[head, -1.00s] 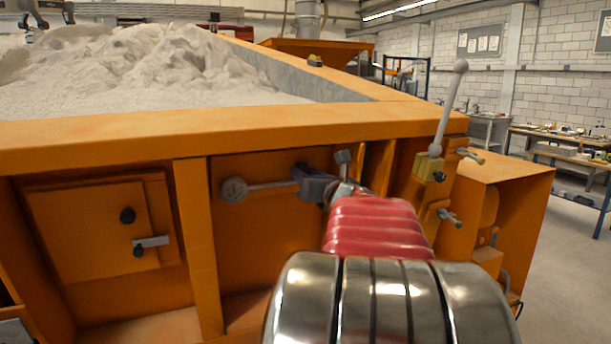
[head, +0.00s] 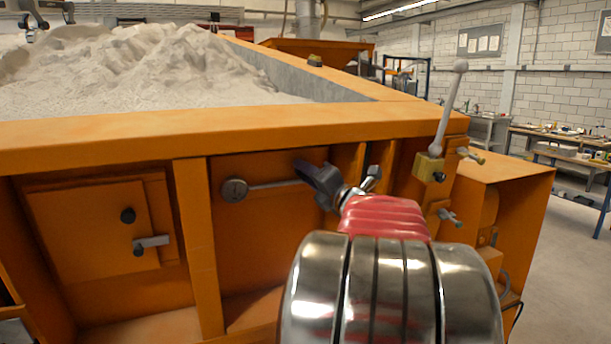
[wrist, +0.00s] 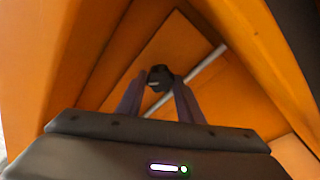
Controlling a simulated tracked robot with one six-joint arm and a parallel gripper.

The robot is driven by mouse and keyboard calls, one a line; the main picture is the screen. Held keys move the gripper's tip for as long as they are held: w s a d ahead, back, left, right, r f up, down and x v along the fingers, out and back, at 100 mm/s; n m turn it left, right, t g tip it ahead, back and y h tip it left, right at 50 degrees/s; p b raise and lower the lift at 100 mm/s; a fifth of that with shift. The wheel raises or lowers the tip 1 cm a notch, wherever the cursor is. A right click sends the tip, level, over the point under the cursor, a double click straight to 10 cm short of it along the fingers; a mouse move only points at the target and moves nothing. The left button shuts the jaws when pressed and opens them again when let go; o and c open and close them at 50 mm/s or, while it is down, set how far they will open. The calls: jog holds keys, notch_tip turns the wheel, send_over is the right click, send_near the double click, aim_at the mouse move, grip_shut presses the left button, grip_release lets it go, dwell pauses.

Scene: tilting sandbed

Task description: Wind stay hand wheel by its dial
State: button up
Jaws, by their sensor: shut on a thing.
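The round grey dial (head: 235,190) sits on the orange side panel, at the left end of a thin pale stay rod (head: 275,184). The rod runs right to my gripper (head: 312,175), whose dark jaws cover its right end in the head view. In the wrist view a small dark hand wheel (wrist: 160,76) stands between the fingertips of my gripper (wrist: 160,90), and the rod (wrist: 200,68) passes slantwise behind it. My gripper is shut on this wheel. Most of the wheel is hidden in the head view. The dial's reading is too small to tell.
An orange post (head: 196,245) and a small door (head: 90,230) are left of the dial. A ball-topped lever (head: 450,105) and clamp handles (head: 449,216) stand to the right. The bed's orange rim (head: 200,132) overhangs the panel.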

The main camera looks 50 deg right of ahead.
jog(key=m, duration=0.4)
jog(key=m+t, duration=0.1)
jog(key=m, duration=0.3)
jog(key=shift+d+f+m+t, duration=0.1)
jog(key=shift+m+t, duration=0.2)
jog(key=shift+m, duration=0.1)
jog(key=shift+f, duration=0.1)
jog(key=o, duration=1.1)
jog(key=shift+c, duration=0.2)
jog(key=v, duration=1.3)
jog(key=shift+s, duration=0.3)
jog(key=shift+w+f, duration=0.1)
